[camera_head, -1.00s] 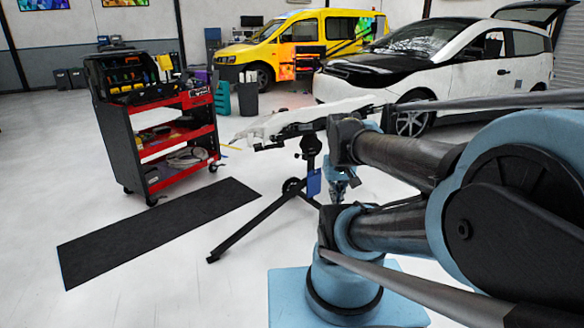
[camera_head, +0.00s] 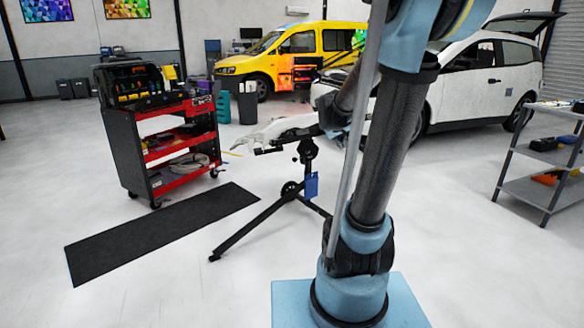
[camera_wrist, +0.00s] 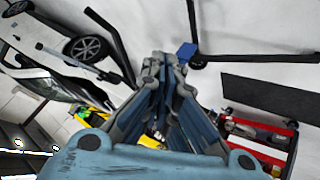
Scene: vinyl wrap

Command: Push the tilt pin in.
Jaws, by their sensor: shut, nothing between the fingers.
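The black stand (camera_head: 309,153) is on the floor left of my arm in the head view, with a blue box (camera_head: 311,185) on its post. A white panel (camera_head: 262,134) lies on top of it. The tilt pin is too small to make out. In the wrist view my gripper (camera_wrist: 163,62) is shut and empty, its fingers together. The blue box (camera_wrist: 186,51) shows just beyond the fingertips there, with black stand legs around it. I cannot tell how far it is from the fingers.
A red and black tool cart (camera_head: 165,140) stands at left, with a dark mat (camera_head: 160,235) in front. A yellow van (camera_head: 285,55) and a white car (camera_head: 470,85) are behind. A grey shelf (camera_head: 540,165) is at right. The floor front left is clear.

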